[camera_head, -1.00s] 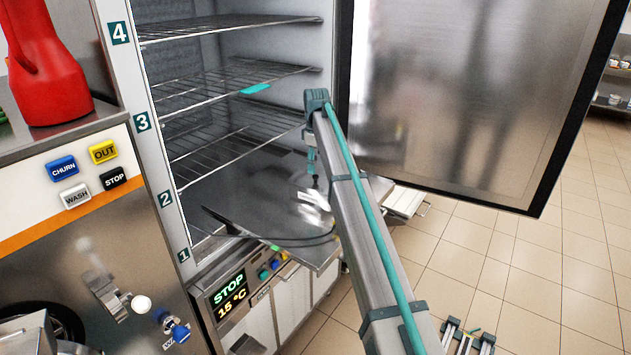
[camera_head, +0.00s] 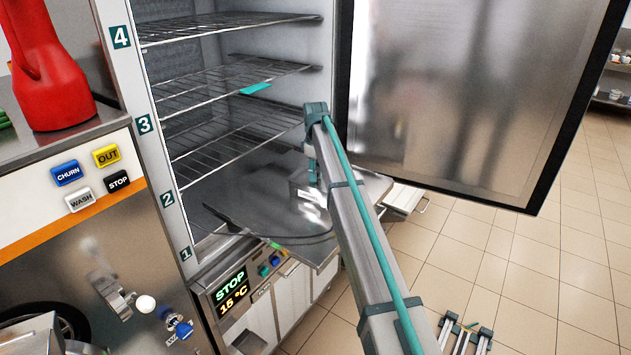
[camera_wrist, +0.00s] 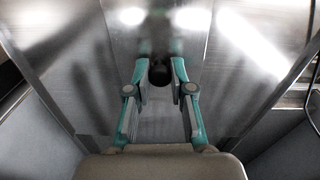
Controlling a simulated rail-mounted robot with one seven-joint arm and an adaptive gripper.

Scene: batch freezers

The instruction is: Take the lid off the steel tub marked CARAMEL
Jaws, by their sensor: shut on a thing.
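In the wrist view my gripper (camera_wrist: 160,76) has its two teal-and-grey fingers closed on a dark round knob (camera_wrist: 159,73). The knob stands in front of a shiny steel surface (camera_wrist: 155,120); whether this is the lid of the tub cannot be told. In the head view my gripper (camera_head: 312,172) is at the low front of the open cabinet, above a steel surface (camera_head: 265,190), mostly hidden by my arm. No CARAMEL marking is readable, and I cannot make out the tub's outline in either view.
The cabinet holds wire shelves (camera_head: 235,80), with a teal item (camera_head: 255,88) on one edge. Its steel door (camera_head: 450,100) stands open at right. A machine with buttons and a red jug (camera_head: 50,75) is at left. Tiled floor (camera_head: 530,270) is open at right.

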